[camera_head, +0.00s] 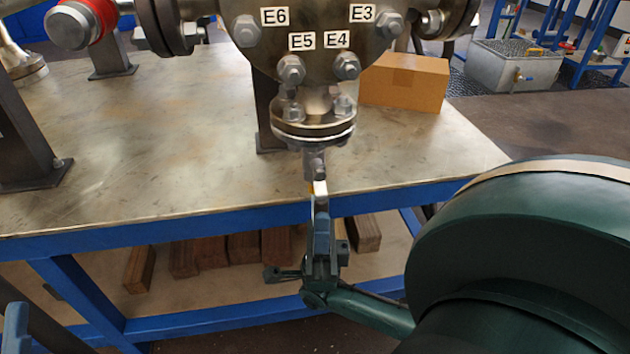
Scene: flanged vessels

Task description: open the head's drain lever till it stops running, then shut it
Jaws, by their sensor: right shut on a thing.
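The head of the flanged vessel (318,58) hangs at the top middle, with bolts labelled E3 to E6. Below it is a smaller bolted flange (313,133) with a short drain fitting (314,160) pointing down. The drain lever (320,187) shows as a short bright metal piece under the fitting, with a small yellow patch beside it. My right gripper (321,205) comes up from below and is shut on the lever's lower end. Its fingers hide the rest of the lever. I see no clear stream of liquid.
The steel-topped table (130,150) has a blue front edge just behind my right gripper. A cardboard box (405,82) stands behind the drain at right. A red-banded pipe part (80,22) is at upper left. Wooden blocks (225,250) lie on the lower shelf.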

